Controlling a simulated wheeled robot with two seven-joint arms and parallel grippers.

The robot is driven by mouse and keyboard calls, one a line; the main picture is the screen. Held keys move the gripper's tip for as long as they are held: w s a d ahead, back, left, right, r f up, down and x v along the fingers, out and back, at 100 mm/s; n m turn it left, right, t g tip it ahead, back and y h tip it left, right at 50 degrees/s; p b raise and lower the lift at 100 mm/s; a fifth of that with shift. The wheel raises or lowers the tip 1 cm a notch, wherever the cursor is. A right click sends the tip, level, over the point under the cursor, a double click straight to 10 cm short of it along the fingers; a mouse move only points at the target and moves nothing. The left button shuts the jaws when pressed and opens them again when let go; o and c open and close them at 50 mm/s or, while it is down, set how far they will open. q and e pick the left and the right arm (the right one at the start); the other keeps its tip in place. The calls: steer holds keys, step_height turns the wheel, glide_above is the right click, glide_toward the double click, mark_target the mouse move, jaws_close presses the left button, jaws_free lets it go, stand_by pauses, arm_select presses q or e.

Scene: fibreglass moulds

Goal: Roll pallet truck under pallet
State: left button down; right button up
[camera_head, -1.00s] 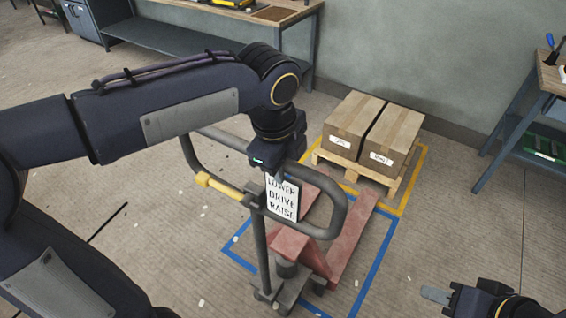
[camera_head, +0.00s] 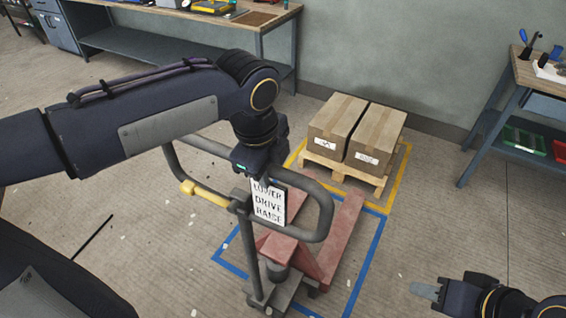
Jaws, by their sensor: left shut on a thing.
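The red pallet truck (camera_head: 338,236) stands on the floor in the blue taped outline, its forks pointing toward the pallet. Its grey loop handle (camera_head: 322,203) carries a yellow lever (camera_head: 204,194) and a sign reading LOWER, DRIVE, RAISE (camera_head: 269,203). The wooden pallet (camera_head: 346,173) sits in the yellow outline and bears two cardboard boxes (camera_head: 335,122). The fork tips are close to the pallet's near side; whether they reach under it I cannot tell. My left gripper (camera_head: 262,174) is shut on the handle near the sign. My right gripper (camera_head: 426,290) is at the bottom right, away from everything; its finger opening is unclear.
A long workbench (camera_head: 190,50) runs along the back left wall. Another workbench (camera_head: 528,70) with green and red bins stands at the right. The grey wall (camera_head: 400,50) is behind the pallet. Floor to the right of the truck is clear.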

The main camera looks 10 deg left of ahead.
stand_by(0.5)
arm_select(q)
steer(key=shift+w+d+r+p, duration=0.1)
steer(key=shift+w+r+p, duration=0.1)
steer(key=shift+w+p, duration=0.2)
steer(key=w+d+p, duration=0.2)
steer(key=w+p, duration=0.2)
steer(key=w, duration=0.2)
steer(key=w+d+p, duration=0.2)
steer(key=w+p, duration=0.2)
steer(key=w, duration=0.3)
steer(key=shift+w+d+f, duration=0.15)
steer(key=shift+w+d, duration=0.15)
stand_by(0.3)
